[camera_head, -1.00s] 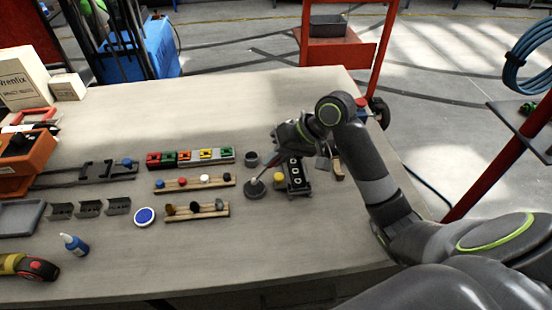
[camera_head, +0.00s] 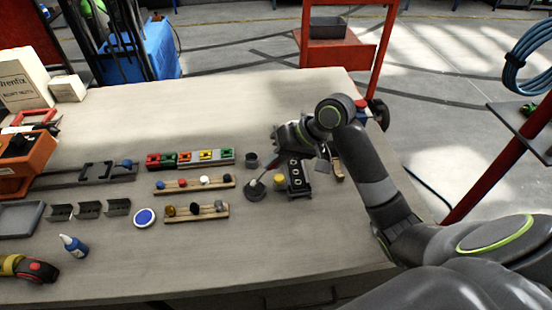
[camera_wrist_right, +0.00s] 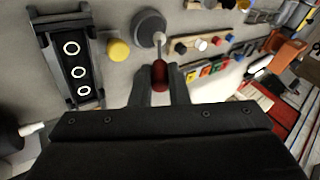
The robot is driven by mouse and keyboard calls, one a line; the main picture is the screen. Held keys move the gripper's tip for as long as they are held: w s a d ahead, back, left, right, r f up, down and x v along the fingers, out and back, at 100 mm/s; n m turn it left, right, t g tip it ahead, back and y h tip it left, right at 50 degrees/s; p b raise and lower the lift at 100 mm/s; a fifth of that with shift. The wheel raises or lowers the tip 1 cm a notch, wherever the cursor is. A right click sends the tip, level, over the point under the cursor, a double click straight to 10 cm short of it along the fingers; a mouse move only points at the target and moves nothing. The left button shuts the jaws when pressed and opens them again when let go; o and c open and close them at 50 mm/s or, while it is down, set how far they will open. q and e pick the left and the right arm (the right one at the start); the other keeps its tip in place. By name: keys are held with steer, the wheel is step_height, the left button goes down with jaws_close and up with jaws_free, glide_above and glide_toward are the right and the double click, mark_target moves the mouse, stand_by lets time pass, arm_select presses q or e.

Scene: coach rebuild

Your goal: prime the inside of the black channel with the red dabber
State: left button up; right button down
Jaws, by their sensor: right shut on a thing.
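My right gripper (camera_wrist_right: 160,95) is shut on the red dabber (camera_wrist_right: 160,74), with its pale stem pointing away from the jaws. The stem's end overlaps a round grey pot (camera_wrist_right: 150,22); whether it touches is unclear. The pot also shows in the head view (camera_head: 254,194), just left of my right gripper (camera_head: 273,166). A black channel-shaped piece (camera_wrist_right: 52,28) with raised sides and three white rings lies beside the pot, apart from the dabber; the head view shows it too (camera_head: 307,192). Three small dark channels (camera_head: 90,209) lie at left. My left gripper is not in view.
A yellow knob (camera_head: 280,179) stands between pot and black piece. A grey cup (camera_head: 251,159) stands behind the pot. Wooden racks with knobs (camera_head: 188,184), coloured blocks (camera_head: 190,157), a blue-lidded disc (camera_head: 144,217) and a blue bottle (camera_head: 73,245) lie leftward. The front table is mostly clear.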

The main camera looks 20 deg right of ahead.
steer(key=shift+f, duration=0.5)
stand_by(0.3)
steer(key=shift+f+p, duration=0.1)
steer(key=shift+p, duration=0.2)
stand_by(2.1)
step_height(320, 180, up, 7)
steer(key=p, duration=0.9)
stand_by(0.7)
